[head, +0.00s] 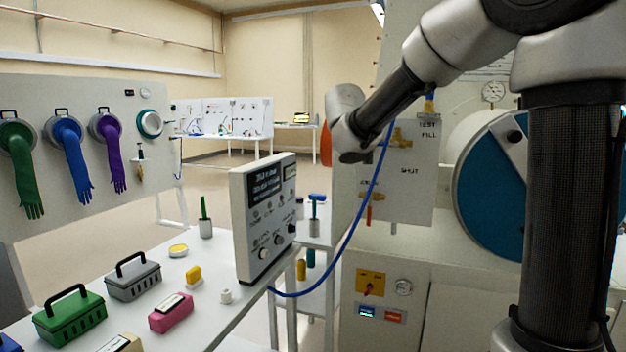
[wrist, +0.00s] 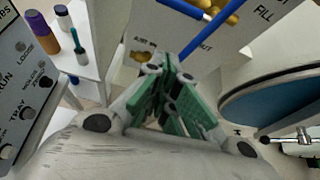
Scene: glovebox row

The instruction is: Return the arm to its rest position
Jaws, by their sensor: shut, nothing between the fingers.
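My gripper (wrist: 172,78) shows in the wrist view with its green-padded fingers drawn together and nothing between them. It points toward the white valve panel (wrist: 205,45) with brass fittings and a blue hose. In the head view my arm reaches left from the right side, and its wrist end is in front of the valve panel (head: 405,170). The fingers cannot be made out in the head view.
A control box (head: 263,215) stands on the white bench (head: 215,300), left of my wrist. A blue hose (head: 352,225) hangs between bench and panel. A round blue door (head: 487,190) is at right. A green case (head: 70,318) and grey case (head: 133,280) sit on the bench.

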